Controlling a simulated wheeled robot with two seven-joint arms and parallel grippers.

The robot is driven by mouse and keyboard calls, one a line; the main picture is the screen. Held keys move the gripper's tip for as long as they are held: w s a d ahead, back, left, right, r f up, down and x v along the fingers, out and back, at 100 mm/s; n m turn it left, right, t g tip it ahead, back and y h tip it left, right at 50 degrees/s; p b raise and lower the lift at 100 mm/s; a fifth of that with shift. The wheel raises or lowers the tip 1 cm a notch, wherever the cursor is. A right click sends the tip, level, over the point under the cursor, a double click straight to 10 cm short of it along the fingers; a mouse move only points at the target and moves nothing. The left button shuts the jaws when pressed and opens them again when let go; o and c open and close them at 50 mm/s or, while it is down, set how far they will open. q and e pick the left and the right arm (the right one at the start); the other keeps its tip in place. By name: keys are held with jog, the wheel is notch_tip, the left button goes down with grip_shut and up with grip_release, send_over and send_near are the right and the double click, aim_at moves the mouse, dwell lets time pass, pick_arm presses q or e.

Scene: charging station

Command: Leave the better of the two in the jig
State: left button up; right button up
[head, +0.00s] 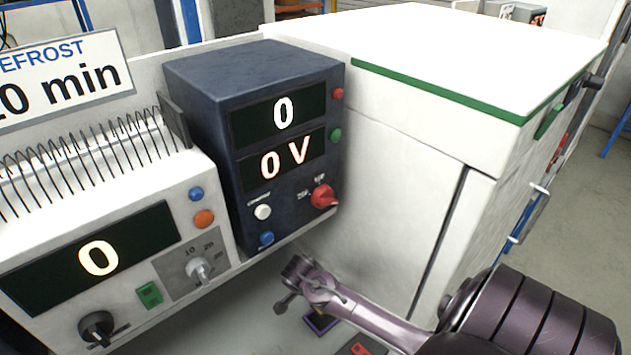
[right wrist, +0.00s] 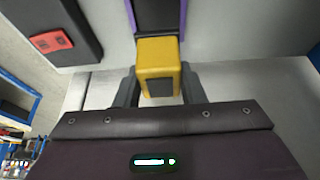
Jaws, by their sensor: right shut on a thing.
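In the right wrist view my right gripper (right wrist: 158,88) is shut on a yellow block (right wrist: 157,55) with a dark patch on its near face. The block sits between the two grey fingers, at the near end of a dark slot with purple edges (right wrist: 158,15). I cannot tell whether the block is inside it. In the head view my right arm comes in from the right, and a small purple-edged dark piece (head: 320,322) shows below its end. The yellow block is not visible there. My left gripper is not in view. I see no second block.
A dark blue unit (head: 215,85) shows "0" and "0 V" and has a red knob (head: 323,197). A white device (head: 125,205) with coils and a "0" display stands left. A white cabinet (head: 430,60) stands right. A dark box with a red part (right wrist: 52,42) lies beside the slot.

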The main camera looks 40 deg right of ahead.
dwell(0.4)
jog(key=shift+f+b, duration=1.8)
jog(key=shift+f, duration=1.5)
jog(key=o, duration=1.1)
jog(key=shift+a+r, duration=0.1)
jog(key=b+v, duration=0.1)
jog(key=v, duration=0.6)
jog(key=shift+a+r, duration=0.15)
jog(key=shift+r, duration=0.1)
